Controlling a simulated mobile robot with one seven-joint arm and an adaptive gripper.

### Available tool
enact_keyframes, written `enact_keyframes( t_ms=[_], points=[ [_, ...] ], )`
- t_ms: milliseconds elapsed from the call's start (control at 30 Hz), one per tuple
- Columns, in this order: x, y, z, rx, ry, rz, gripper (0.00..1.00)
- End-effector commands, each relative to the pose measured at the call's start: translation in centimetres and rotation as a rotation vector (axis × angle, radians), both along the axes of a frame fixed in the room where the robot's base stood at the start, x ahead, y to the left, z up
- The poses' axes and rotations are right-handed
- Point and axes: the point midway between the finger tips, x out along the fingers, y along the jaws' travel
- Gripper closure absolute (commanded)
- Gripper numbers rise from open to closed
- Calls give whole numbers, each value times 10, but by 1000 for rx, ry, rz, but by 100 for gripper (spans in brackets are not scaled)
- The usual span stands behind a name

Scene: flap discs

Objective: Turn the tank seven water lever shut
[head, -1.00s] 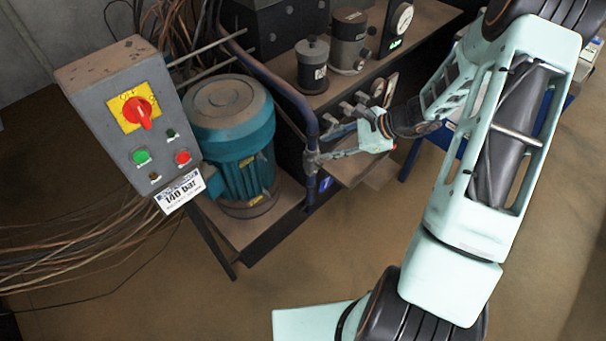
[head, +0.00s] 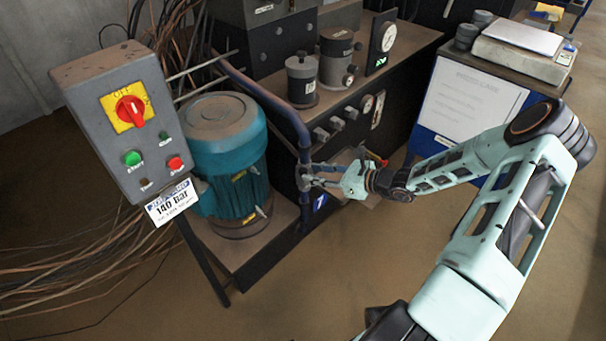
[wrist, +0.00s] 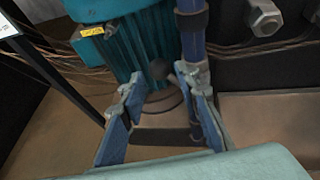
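A dark blue vertical pipe (head: 302,140) stands beside the teal motor, with a grey valve fitting (head: 303,178) low on it. A small blue number tag (head: 320,202) sits just below; its digit is too small to read surely. My gripper (head: 322,177) is at the fitting from the right. In the wrist view its two blue-padded fingers (wrist: 158,78) are apart, with the pipe (wrist: 192,35) behind the right one. A small dark round end (wrist: 159,69), perhaps the lever's, shows between the fingertips. I cannot tell if they touch it. The rest of the lever is hidden.
The teal motor (head: 222,150) stands close left of the pipe. A grey switch box (head: 128,115) with a red rotary knob is further left. A dark bench (head: 345,105) with gauges and knobs is behind. Loose cables (head: 60,255) lie at left. Floor in front is clear.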

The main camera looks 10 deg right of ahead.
Motion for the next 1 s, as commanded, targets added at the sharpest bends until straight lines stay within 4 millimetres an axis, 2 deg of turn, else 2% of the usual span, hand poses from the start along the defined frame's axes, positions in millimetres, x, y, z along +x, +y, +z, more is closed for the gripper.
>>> enact_keyframes(
  t_ms=[100,300,667,933,1000],
  points=[
    [14,15,-10,0,0,2,70],
    [28,30,-18,-1,0,1,70],
    [32,33,-19,-1,0,0,70],
    [32,33,-19,-2,-1,1,99],
    [32,33,-19,-2,-1,1,100]
  ],
)
